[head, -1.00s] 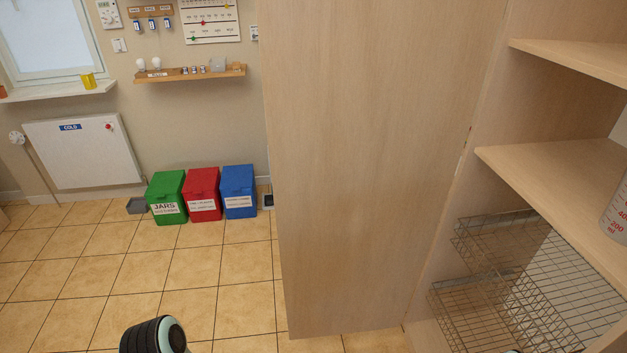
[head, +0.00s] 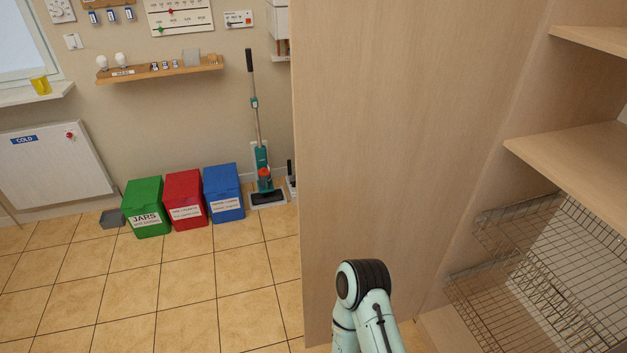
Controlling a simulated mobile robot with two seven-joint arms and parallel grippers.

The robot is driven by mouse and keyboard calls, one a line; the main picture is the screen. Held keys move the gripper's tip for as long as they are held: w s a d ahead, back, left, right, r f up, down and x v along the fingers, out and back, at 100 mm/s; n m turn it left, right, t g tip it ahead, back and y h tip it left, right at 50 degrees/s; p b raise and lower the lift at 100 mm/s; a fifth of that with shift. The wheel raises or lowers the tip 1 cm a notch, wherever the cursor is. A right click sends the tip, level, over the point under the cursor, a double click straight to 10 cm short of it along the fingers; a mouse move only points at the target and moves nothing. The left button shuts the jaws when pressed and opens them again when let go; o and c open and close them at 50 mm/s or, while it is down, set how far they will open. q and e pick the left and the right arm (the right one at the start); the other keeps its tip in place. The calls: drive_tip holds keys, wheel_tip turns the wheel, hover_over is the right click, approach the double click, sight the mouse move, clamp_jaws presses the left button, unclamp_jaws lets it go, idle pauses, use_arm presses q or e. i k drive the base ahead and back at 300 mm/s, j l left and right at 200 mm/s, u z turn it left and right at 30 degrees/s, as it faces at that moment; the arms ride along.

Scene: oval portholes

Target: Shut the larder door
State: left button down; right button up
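The larder door (head: 395,140) is a tall pale-wood panel standing open, its hinged side meeting the larder (head: 500,190) on the right. The larder's inside is exposed, with shelves and wire baskets. A pale green and black link of my arm (head: 365,300) rises from the bottom edge in front of the door's lower part. I cannot tell whether it touches the door. Neither gripper shows in the head view. The door's top and any handle are out of view.
Wire baskets (head: 540,260) sit low in the larder under a wooden shelf (head: 580,155). The tiled floor (head: 200,290) left of the door is clear.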

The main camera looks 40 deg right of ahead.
sight(400, 107)
drive_tip(key=i+j, duration=0.25)
drive_tip(key=i, duration=0.15)
drive_tip(key=i+j+u, duration=0.1)
drive_tip(key=i, duration=0.25)
drive_tip(key=i+j, duration=0.35)
drive_tip(key=i+z, duration=0.15)
drive_tip(key=z, duration=0.25)
drive_tip(key=i+z, duration=0.15)
drive_tip(key=z, duration=0.3)
drive_tip(key=i+z, duration=0.15)
drive_tip(key=z, duration=0.25)
drive_tip(key=i+j+z, duration=0.15)
drive_tip(key=z, duration=0.3)
drive_tip(key=i+z, duration=0.15)
drive_tip(key=z, duration=0.25)
drive_tip(key=i+z, duration=0.1)
drive_tip(key=z, duration=0.3)
drive_tip(key=i+j+z, duration=0.1)
drive_tip(key=z, duration=0.35)
drive_tip(key=i+j+z, duration=0.1)
drive_tip(key=z, duration=0.3)
drive_tip(key=i+j+z, duration=0.2)
drive_tip(key=z, duration=0.25)
drive_tip(key=i+j+z, duration=0.15)
drive_tip(key=j+z, duration=0.25)
